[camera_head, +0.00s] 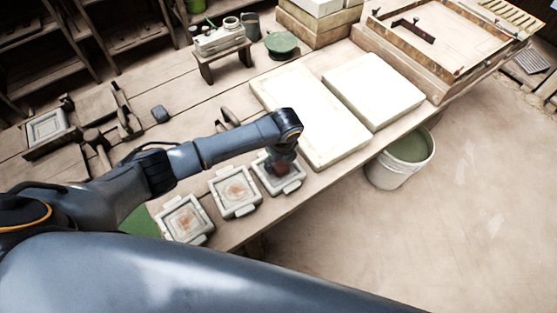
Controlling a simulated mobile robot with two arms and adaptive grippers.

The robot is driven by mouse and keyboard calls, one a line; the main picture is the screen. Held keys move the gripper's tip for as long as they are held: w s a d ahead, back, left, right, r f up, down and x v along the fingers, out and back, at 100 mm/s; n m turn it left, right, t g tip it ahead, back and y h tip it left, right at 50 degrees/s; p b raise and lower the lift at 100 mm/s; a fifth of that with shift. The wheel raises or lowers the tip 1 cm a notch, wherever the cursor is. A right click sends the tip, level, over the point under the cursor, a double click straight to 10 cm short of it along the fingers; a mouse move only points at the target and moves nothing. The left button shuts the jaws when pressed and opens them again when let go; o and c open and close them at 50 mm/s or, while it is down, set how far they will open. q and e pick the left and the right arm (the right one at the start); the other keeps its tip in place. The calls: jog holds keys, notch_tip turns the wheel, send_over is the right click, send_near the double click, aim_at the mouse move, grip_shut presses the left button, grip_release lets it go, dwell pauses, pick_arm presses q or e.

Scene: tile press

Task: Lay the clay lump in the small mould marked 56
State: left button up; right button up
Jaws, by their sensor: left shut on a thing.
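Three small pale square moulds stand in a row along the table's front edge: a left one (184,219), a middle one (235,191) and a right one (292,183). The left and middle moulds show reddish-brown floors. My left gripper (279,169) points down over the right mould and hides much of its inside. It is shut on a dark reddish thing, apparently the clay lump, mostly hidden by the fingers. I cannot tell whether the lump touches the mould. No number is readable on any mould. My right gripper is out of view.
Two large pale slabs, one long (310,112) and one shorter (373,90), lie right of the moulds. A bucket (400,165) stands on the floor beside the table. A wooden frame (440,50) is at the far right. A small dark block (160,114) lies behind my left arm.

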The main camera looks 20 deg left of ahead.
aim_at(282, 171)
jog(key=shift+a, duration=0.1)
pick_arm(q)
jog(key=o, duration=1.2)
jog(key=shift+o, duration=1.3)
jog(key=shift+r, duration=0.5)
notch_tip(282, 171, up, 11)
jog(key=s+d, duration=0.1)
jog(key=shift+d, duration=0.15)
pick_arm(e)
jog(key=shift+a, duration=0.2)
pick_arm(q)
jog(key=shift+s, duration=0.15)
